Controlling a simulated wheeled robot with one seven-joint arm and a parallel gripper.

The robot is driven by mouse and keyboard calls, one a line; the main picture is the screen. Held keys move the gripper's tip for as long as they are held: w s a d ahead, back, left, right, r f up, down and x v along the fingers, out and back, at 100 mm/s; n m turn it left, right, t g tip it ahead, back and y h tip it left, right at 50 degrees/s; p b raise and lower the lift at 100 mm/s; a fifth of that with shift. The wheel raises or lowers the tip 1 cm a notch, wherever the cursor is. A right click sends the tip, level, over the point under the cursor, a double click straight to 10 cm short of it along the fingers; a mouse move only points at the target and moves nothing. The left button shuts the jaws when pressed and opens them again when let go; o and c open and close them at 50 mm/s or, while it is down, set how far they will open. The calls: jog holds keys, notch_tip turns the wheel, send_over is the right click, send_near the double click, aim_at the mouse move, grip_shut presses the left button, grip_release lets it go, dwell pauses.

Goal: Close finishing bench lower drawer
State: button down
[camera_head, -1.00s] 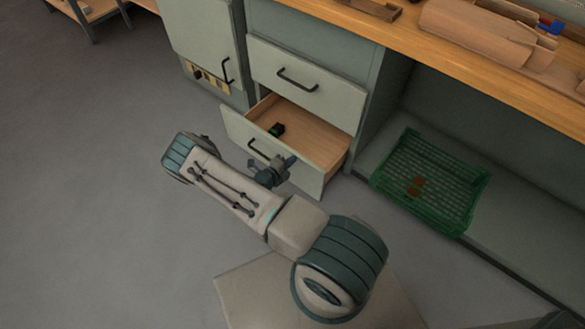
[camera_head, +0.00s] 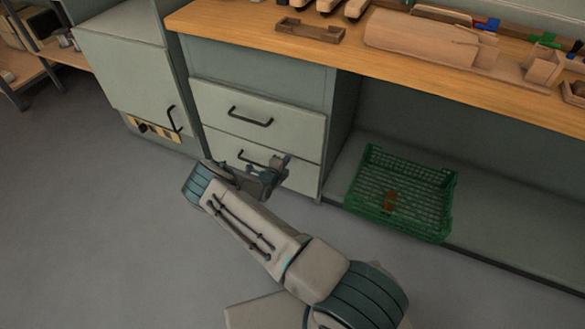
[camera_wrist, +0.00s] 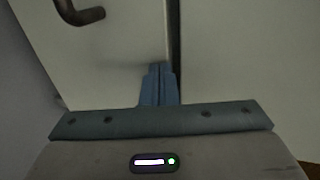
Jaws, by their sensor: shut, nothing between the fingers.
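The lower drawer (camera_head: 304,177) of the finishing bench sits flush, or nearly so, under the upper drawer (camera_head: 256,112), and its inside no longer shows. Its black bar handle (camera_head: 252,159) is partly hidden behind my arm. My gripper (camera_head: 283,162) is at the right part of the lower drawer front. In the wrist view the fingers (camera_wrist: 159,82) are shut and empty, with their tips against or very close to the pale front panel (camera_wrist: 110,60), beside a dark vertical gap. The handle (camera_wrist: 82,14) shows at the top left there.
A green crate (camera_head: 400,195) with a small brown item stands on the low shelf right of the drawers. A cabinet (camera_head: 125,65) with a handle is at the left. The wooden bench top (camera_head: 350,50) holds tools and blocks. The grey floor (camera_head: 90,240) at the left is clear.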

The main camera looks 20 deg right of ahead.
jog(key=shift+w+d+r, duration=0.15)
jog(key=shift+w, duration=0.05)
jog(key=shift+d+r, duration=0.1)
jog(key=shift+d, duration=0.05)
jog(key=f+p+v, duration=0.1)
jog(key=p+v, duration=0.2)
jog(key=v, duration=1.1)
jog(key=shift+s+a+f+p, duration=0.25)
jog(key=shift+s+p, duration=0.05)
jog(key=shift+p, duration=0.1)
